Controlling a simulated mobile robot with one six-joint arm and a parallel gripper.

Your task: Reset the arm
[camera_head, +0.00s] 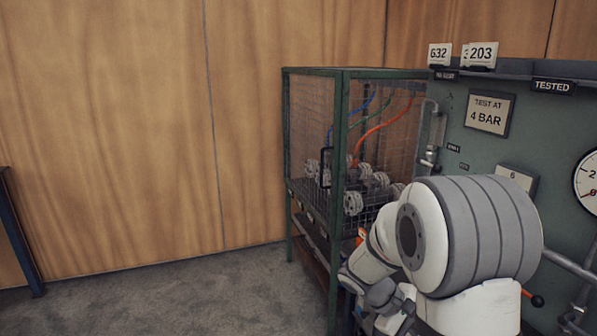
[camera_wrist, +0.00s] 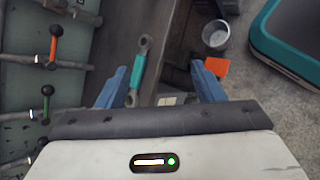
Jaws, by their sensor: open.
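My gripper (camera_wrist: 160,66) shows in the wrist view as two blue fingers spread wide apart. It is open, with nothing held between the fingers. It hangs over a dark surface beside the green panel. A spanner with a teal grip (camera_wrist: 138,68) lies below, near the left finger. In the head view my white and grey arm is folded low at the right, in front of the green test panel (camera_head: 545,125). The fingers cannot be made out there.
A green mesh cage (camera_head: 305,115) with flanged pipe parts (camera_head: 353,203) stands left of the panel. The wrist view shows lever handles (camera_wrist: 53,45) at left, a metal cup (camera_wrist: 215,36), an orange piece (camera_wrist: 217,67) and a teal-rimmed case (camera_wrist: 270,50).

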